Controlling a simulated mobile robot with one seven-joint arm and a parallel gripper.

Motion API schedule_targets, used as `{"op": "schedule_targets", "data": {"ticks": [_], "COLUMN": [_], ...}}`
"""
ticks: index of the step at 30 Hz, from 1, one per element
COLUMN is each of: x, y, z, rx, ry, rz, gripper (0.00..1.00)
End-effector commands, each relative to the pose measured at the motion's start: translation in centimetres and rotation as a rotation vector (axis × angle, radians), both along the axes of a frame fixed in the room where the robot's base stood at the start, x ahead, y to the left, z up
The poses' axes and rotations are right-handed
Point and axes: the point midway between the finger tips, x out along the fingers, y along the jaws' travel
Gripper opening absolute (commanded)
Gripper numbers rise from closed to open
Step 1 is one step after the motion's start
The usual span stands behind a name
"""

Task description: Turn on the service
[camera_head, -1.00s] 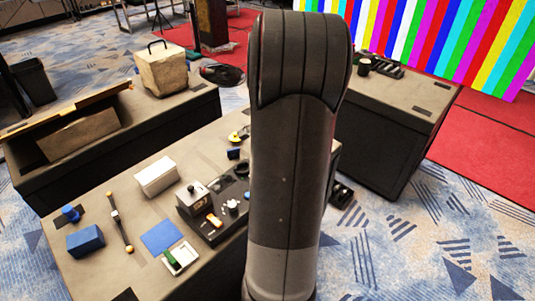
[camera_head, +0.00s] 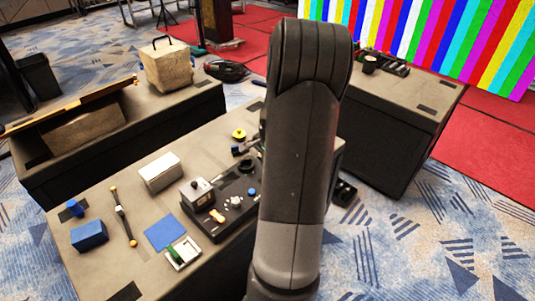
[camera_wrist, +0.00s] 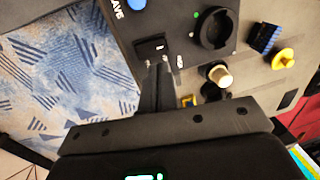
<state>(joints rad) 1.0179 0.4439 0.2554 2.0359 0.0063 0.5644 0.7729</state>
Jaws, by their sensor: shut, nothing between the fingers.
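A dark control panel (camera_head: 207,229) lies on the near table. It carries a black rotary knob (camera_head: 246,166), a blue button (camera_head: 252,192), a white knob (camera_head: 234,203) and an orange switch (camera_head: 217,216). In the wrist view, the panel shows a small black rocker switch (camera_wrist: 150,46), a green light (camera_wrist: 196,14), the round black knob (camera_wrist: 214,28) and part of the blue button (camera_wrist: 138,4). My gripper (camera_wrist: 158,67) is shut and empty, its tips just below the rocker switch in the picture. Contact cannot be told. In the head view, my arm hides the gripper.
A yellow round piece (camera_wrist: 284,58), a blue block (camera_wrist: 264,38) and a pale-topped knob (camera_wrist: 220,76) lie right of the tips. A white box (camera_head: 160,172), blue pad (camera_head: 164,233) and blue box (camera_head: 89,236) lie on the table (camera_head: 130,265). Another table (camera_head: 420,90) stands right.

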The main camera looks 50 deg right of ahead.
Motion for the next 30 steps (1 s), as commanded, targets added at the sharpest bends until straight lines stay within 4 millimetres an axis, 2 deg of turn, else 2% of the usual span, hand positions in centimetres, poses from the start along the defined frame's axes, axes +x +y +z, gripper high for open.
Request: {"op": "schedule_targets", "data": {"ticks": [1,6,12,30], "x": [0.1,0.6,0.9,1.1], "y": [0.0,0.0,0.0,0.0], "z": [-1.1,-3.8,-5.5,-6.1], "rx": [0.003,0.002,0.001,0.0], "ry": [0.002,0.001,0.0,0.021], "rz": [0.0,0.0,0.0,0.002], "gripper": [0.0,0.0,0.0,0.0]}}
